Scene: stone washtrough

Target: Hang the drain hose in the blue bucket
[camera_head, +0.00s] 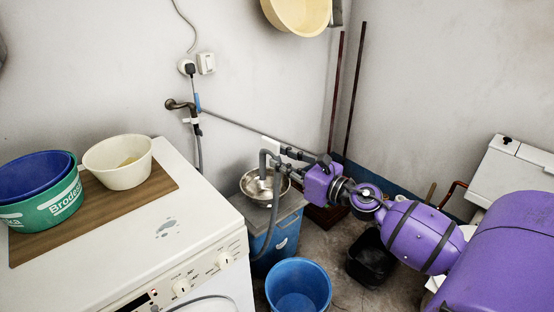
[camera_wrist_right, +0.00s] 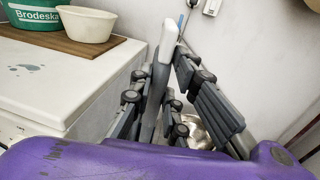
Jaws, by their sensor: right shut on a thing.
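The grey drain hose (camera_head: 275,192) rises from beside the washing machine and bends over at its top. My right gripper (camera_head: 280,155) is shut on the hose near this bend, in front of the back wall. In the right wrist view the hose (camera_wrist_right: 157,92) runs between the fingers (camera_wrist_right: 162,78), with a white piece (camera_wrist_right: 168,40) at its top. The blue bucket (camera_head: 298,285) stands on the floor at the bottom centre. It is apart from the gripper and nearer to me, and its bottom edge is cut off. My left gripper is not in view.
The white washing machine (camera_head: 120,240) fills the left, bearing tubs on a wooden board (camera_head: 165,183). A metal basin (camera_head: 255,190) sits on a blue-sided stand (camera_head: 285,240) below the gripper. A black bucket (camera_head: 372,262) stands right of the blue one. A wall pipe (camera_head: 235,121) runs behind.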

